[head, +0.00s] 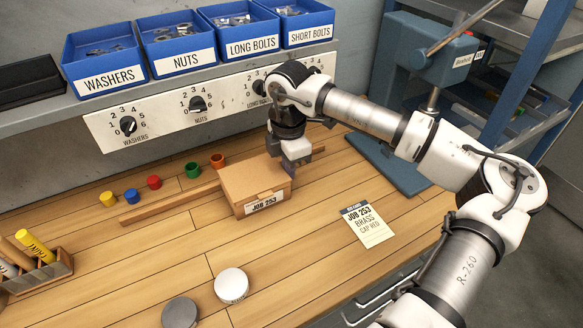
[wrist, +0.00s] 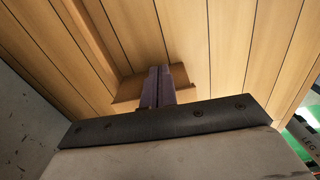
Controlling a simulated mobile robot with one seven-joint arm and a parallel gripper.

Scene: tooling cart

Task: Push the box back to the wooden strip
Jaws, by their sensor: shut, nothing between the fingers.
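The brown cardboard box (head: 254,186), labelled JOB 253, stands upright on the wooden bench. The wooden strip (head: 170,204) runs along the bench behind it, from the box's left side; the box hides part of it, and I cannot tell whether they touch. My gripper (head: 290,167) is shut and empty, pointing down at the box's right side. I cannot tell whether its fingers touch the box. In the wrist view, the shut fingers (wrist: 157,85) lie in front of part of the box (wrist: 128,90), and the strip (wrist: 88,35) shows at upper left.
Small coloured cups, including a green one (head: 193,170), stand behind the strip. A note card (head: 367,224) lies right of the box. A white round lid (head: 231,285) and a grey one (head: 180,313) lie in front. A blue press (head: 425,60) stands at back right.

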